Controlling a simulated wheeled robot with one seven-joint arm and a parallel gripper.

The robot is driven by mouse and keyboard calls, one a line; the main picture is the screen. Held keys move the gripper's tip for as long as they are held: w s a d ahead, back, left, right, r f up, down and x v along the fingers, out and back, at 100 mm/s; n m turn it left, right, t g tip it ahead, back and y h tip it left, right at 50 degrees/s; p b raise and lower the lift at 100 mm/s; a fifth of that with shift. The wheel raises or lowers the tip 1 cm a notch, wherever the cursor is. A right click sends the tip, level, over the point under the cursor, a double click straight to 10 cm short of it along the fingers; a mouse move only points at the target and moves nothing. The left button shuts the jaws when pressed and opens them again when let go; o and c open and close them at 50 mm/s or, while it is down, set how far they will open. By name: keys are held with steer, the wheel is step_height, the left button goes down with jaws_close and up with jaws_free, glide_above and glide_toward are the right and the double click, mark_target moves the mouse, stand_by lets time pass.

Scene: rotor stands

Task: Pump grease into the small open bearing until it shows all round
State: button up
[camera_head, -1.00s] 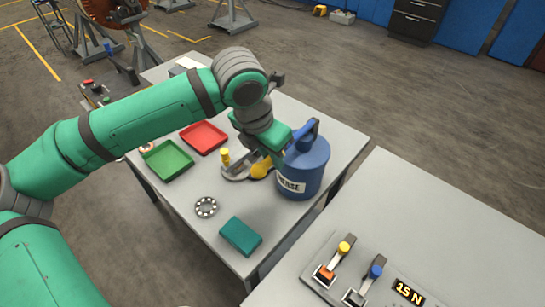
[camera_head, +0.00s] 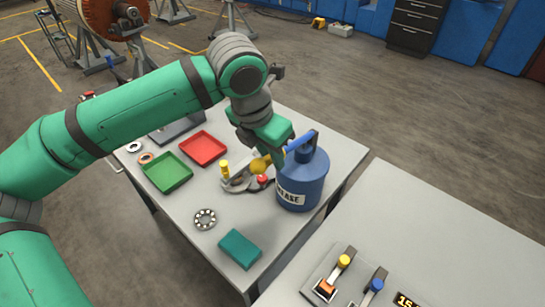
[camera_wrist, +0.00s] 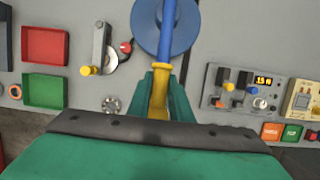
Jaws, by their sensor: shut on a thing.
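The blue grease can (camera_head: 301,188) stands upright on the grey table, with a blue pump lever (camera_head: 300,141) on its top. The lever ends in a yellow grip (camera_head: 260,165). My gripper (camera_wrist: 160,92) is shut on this yellow grip, and the lever runs away from it toward the can in the wrist view. The small open bearing (camera_head: 204,219) lies flat on the table, left of and nearer than the can, apart from my gripper. It also shows in the wrist view (camera_wrist: 111,104). It is too small to tell whether grease shows in it.
A grey fixture (camera_head: 238,184) with a yellow knob and a red knob stands beside the can. A red tray (camera_head: 203,148), a green tray (camera_head: 167,172) and a teal block (camera_head: 240,248) lie on the same table. A second table (camera_head: 400,220) carries a lever panel.

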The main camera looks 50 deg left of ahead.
steer(key=o, duration=0.9)
steer(key=shift+s, duration=0.1)
steer(key=shift+r, duration=3.55)
